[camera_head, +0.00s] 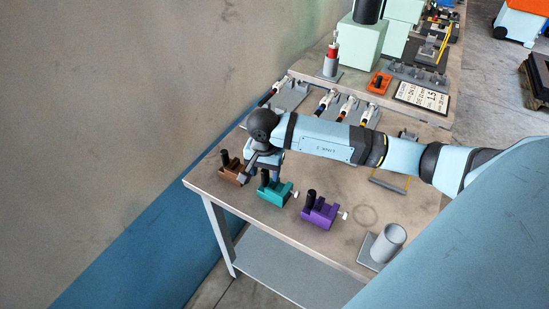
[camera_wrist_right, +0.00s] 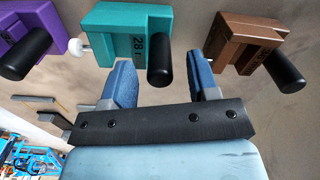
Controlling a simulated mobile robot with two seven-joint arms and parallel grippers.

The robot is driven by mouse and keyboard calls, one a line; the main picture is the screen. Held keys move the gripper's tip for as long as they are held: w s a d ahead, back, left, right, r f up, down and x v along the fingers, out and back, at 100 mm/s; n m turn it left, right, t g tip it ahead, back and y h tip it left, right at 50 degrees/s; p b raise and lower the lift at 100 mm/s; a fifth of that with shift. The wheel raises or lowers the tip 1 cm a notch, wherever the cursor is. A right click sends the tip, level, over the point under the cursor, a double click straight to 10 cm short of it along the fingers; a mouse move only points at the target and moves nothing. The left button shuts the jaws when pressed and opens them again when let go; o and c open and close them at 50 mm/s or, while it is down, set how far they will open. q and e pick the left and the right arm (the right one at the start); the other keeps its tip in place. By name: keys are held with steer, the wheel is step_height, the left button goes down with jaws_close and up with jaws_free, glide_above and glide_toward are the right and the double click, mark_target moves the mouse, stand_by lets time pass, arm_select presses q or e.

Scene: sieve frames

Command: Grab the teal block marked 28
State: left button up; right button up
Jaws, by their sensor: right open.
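The teal block (camera_head: 274,190) sits near the front edge of the table, between a brown block and a purple block. In the right wrist view the teal block (camera_wrist_right: 128,30) shows the mark 28, with a black upright peg (camera_wrist_right: 159,65) on it. My right gripper (camera_head: 260,170) is over the table just behind the teal block and the brown block. In the right wrist view its two blue fingers (camera_wrist_right: 165,82) are apart, with the teal block's black peg showing between them. I cannot tell whether the fingers touch it. My left gripper is not in view.
The brown block (camera_head: 233,170) stands left of the teal one and the purple block (camera_head: 320,214) right of it, each with a black peg. A grey cup (camera_head: 388,243) stands at the table's right.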

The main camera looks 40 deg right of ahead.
jaws_close()
steer(key=shift+r, duration=0.1)
